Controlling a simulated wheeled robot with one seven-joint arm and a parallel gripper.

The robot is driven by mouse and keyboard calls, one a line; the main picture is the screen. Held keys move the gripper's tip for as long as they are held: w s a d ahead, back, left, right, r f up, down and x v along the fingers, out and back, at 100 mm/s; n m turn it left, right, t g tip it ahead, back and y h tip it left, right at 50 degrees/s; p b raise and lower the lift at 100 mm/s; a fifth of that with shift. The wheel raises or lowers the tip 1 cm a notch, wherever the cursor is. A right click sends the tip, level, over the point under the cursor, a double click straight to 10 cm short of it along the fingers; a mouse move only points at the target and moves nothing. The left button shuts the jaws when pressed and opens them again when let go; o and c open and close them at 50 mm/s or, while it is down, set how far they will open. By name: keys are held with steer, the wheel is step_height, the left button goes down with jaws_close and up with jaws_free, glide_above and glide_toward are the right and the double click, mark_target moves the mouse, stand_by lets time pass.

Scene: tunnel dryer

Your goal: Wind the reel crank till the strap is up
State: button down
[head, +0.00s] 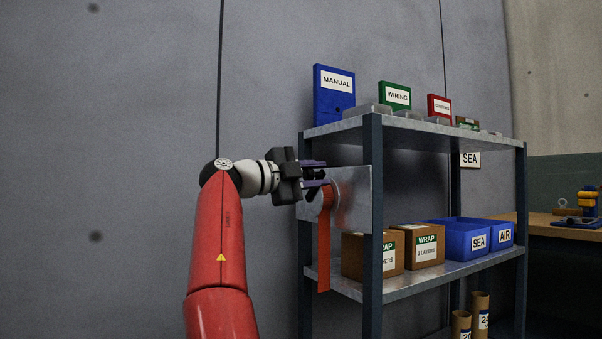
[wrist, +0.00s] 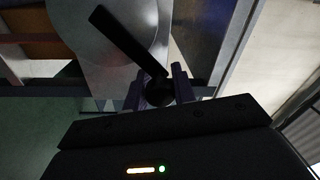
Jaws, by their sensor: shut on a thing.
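The orange strap (head: 324,245) hangs straight down at the left end of the shelf rack, its lower end near the lower shelf. A grey metal plate (head: 352,198) stands beside it. In the wrist view the reel (wrist: 125,45) is a pale grey metal disc. The black crank arm (wrist: 125,40) runs slantwise across it to a dark round knob (wrist: 158,93). My gripper (head: 325,177) is shut on the crank knob, with a purple finger on each side of it in the wrist view (wrist: 159,88).
The rack's upper shelf (head: 420,127) carries labelled binders above my gripper. A blue post (head: 372,220) stands right of the strap. Left of my arm is bare wall.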

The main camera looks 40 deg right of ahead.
steer(key=shift+s+a+f+m+b, duration=0.1)
steer(key=shift+s+f+m+b, duration=0.15)
steer(key=shift+f+m+b, duration=0.35)
steer(key=shift+s+f+m+b, duration=0.2)
steer(key=shift+f+m+b, duration=0.05)
steer(key=shift+m, duration=0.65)
steer(key=c, duration=1.2)
jaws_free()
steer(key=shift+a, duration=0.1)
steer(key=b+v, duration=0.1)
steer(key=v, duration=0.6)
steer(key=shift+w+a, duration=0.15)
steer(key=shift+a, duration=0.15)
